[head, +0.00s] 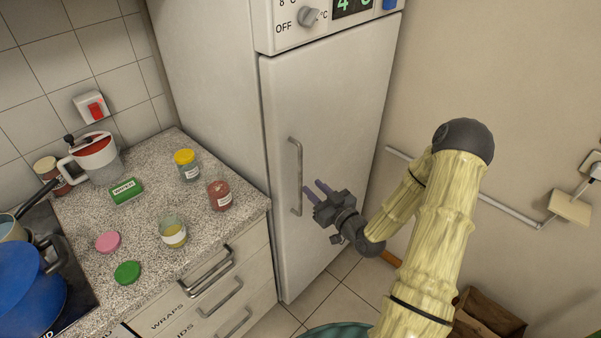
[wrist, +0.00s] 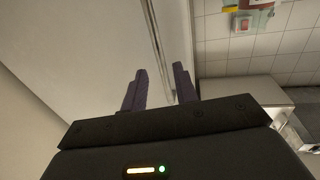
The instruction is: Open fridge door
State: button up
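The fridge (head: 205,80) is a tall white cabinet, and its door (head: 335,120) looks shut. A vertical metal bar handle (head: 297,150) runs along the left side of the door. My gripper (head: 313,188) is just right of the handle's lower half, with its two purple fingers spread and pointing towards the door. Whether a fingertip touches the door cannot be told.
A speckled counter (head: 150,205) with several jars and lids stands left of the fridge, above drawers (head: 205,312). A blue pot (head: 30,285) is at far left.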

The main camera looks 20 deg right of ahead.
jog(key=p+x, duration=0.1)
jog(key=x, duration=0.6)
jog(key=shift+w+p, duration=0.25)
jog(key=shift+p, duration=0.05)
jog(key=shift+a+f, duration=0.1)
grip_shut()
